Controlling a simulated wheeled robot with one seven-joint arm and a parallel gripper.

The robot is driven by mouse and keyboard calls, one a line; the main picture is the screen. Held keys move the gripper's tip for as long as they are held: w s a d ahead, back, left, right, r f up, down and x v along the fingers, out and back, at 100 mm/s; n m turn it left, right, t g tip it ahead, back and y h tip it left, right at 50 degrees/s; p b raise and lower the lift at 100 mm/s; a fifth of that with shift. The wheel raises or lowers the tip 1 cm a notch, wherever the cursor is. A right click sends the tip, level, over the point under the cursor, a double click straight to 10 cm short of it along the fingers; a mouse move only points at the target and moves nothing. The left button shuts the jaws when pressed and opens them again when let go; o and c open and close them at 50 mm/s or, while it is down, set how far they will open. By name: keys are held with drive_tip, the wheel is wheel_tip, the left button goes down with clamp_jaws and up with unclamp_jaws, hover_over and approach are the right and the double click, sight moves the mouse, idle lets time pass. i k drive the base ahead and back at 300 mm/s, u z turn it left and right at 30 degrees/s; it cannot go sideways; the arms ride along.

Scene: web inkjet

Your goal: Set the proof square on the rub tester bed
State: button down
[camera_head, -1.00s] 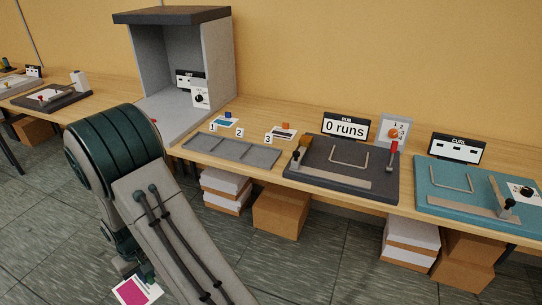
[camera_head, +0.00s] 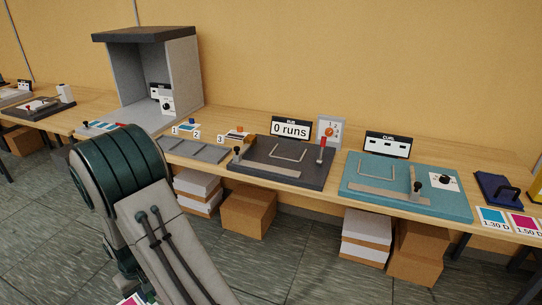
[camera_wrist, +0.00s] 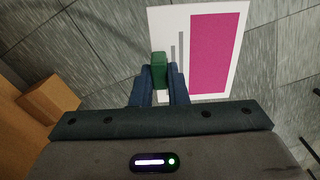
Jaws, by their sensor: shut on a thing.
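The proof square, a white card with a magenta block (camera_wrist: 215,55), is in the wrist view. My gripper (camera_wrist: 160,80) is shut on a small green block (camera_wrist: 158,70) at the card's near left edge, and the card hangs over the grey floor. In the head view only a sliver of the card (camera_head: 131,300) shows at the bottom edge, below my arm. The rub tester (camera_head: 312,172) is a dark grey plate on the bench, with a U-shaped wire outline, a pale strip, a red-handled lever and a sign reading "0 runs". Its bed looks empty.
Left of the tester lies a grey tray (camera_head: 197,151) with numbered places, then a grey booth (camera_head: 183,70). Right of it are a teal curl tester (camera_head: 440,203) and colour cards (camera_head: 490,217). Boxes (camera_head: 248,211) stand under the bench. The floor before it is open.

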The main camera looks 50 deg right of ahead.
sight(287, 154)
drive_tip(key=z, duration=1.75)
drive_tip(key=i, duration=0.35)
drive_tip(key=z, duration=0.05)
